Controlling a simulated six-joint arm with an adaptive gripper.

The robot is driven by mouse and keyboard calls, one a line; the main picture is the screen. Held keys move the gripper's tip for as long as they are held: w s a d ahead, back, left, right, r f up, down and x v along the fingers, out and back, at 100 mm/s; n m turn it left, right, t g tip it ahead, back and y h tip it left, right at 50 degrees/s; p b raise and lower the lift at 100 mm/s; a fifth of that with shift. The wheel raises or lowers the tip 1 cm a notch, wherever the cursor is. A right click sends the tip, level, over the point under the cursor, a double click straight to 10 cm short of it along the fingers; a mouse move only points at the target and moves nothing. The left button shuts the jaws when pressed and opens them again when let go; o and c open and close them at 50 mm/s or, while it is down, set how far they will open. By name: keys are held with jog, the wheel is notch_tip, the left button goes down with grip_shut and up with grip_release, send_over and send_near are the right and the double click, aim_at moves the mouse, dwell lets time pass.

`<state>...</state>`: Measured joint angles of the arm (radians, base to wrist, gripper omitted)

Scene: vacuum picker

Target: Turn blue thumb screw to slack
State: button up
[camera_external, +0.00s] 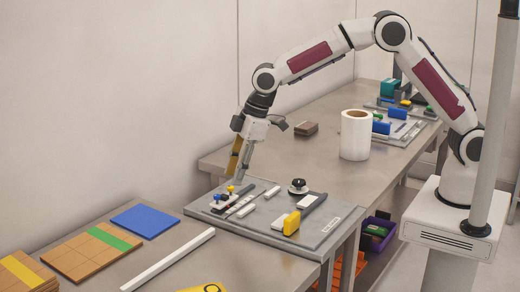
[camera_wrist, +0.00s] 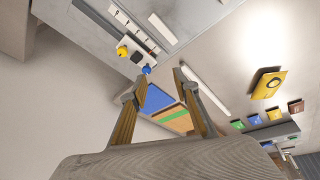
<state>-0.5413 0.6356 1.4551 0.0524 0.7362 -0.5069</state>
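A small blue thumb screw (camera_wrist: 146,69) stands on a pale block beside a yellow knob (camera_wrist: 122,51) and a dark part in the wrist view. In the external view the blue screw (camera_external: 217,198) sits at the left of the grey board (camera_external: 330,212), next to the yellow knob (camera_external: 230,188). My gripper (camera_external: 240,176) hangs above the board's back left edge, its fingers pointing down. In the wrist view my gripper (camera_wrist: 157,82) has its two fingers wide apart and nothing between them. The blue screw appears near the fingertips; contact is not visible.
The board also carries white strips, a black knob (camera_external: 298,184) and a yellow-ended grey handle (camera_external: 292,223). A white roll (camera_external: 355,135) and a brown block (camera_external: 305,128) stand on the table behind. A blue sheet (camera_external: 145,221) and cardboard pieces (camera_external: 90,250) lie at the left. The wall is close behind.

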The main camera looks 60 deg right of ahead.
aim_at(218, 195)
jog(key=shift+w+d+r+m+t, duration=0.1)
jog(key=shift+w+m+t, duration=0.2)
jog(key=shift+m, duration=0.8)
jog(key=shift+w+d+r+m+t, duration=0.15)
jog(key=shift+w+m, duration=0.3)
jog(key=shift+m, duration=0.65)
jog(key=shift+w+d+r+m+t, duration=0.1)
jog(key=shift+w+m+t, duration=0.2)
jog(key=shift+m, duration=0.8)
jog(key=shift+w+f, duration=0.1)
jog(key=shift+f, duration=0.1)
jog(key=shift+x, duration=3.75)
grip_shut()
